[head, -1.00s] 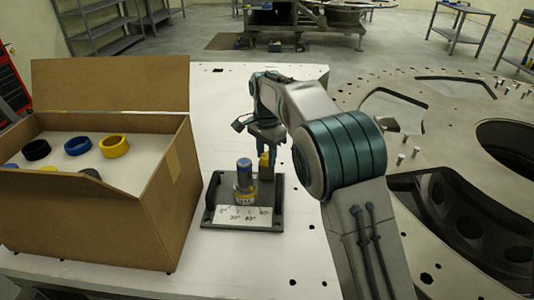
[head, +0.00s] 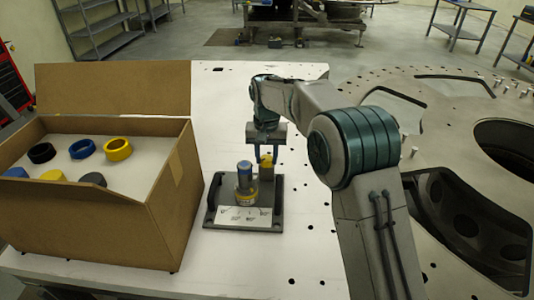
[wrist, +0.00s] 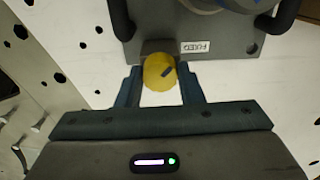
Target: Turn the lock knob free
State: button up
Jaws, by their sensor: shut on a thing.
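The lock knob is a yellow round cap with a dark mark; in the wrist view the knob (wrist: 159,72) sits between my fingers, and in the head view it (head: 266,159) shows on a dark post. My gripper (wrist: 160,88) is shut on the knob, one finger on each side; in the head view my gripper (head: 266,158) reaches down to it from above. The dark base plate (head: 212,218) carries a blue-topped cylinder (head: 244,175) with a yellow band, left of the knob, and a white angle scale (head: 240,213) in front. A label reading "FIXED" (wrist: 195,47) lies beside the knob.
An open cardboard box (head: 90,225) with several coloured rings stands left of the plate. The large metal turret plate (head: 440,100) lies to the right. Black handles (wrist: 277,20) rise at the base plate's edges.

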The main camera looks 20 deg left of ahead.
aim_at(267, 158)
jog(key=n+p, duration=0.1)
jog(key=n, duration=0.3)
jog(key=shift+r+n, duration=0.15)
jog(key=shift+n, duration=2.05)
jog(key=o, duration=1)
notch_tip(267, 158, up, 14)
jog(key=shift+f, duration=0.2)
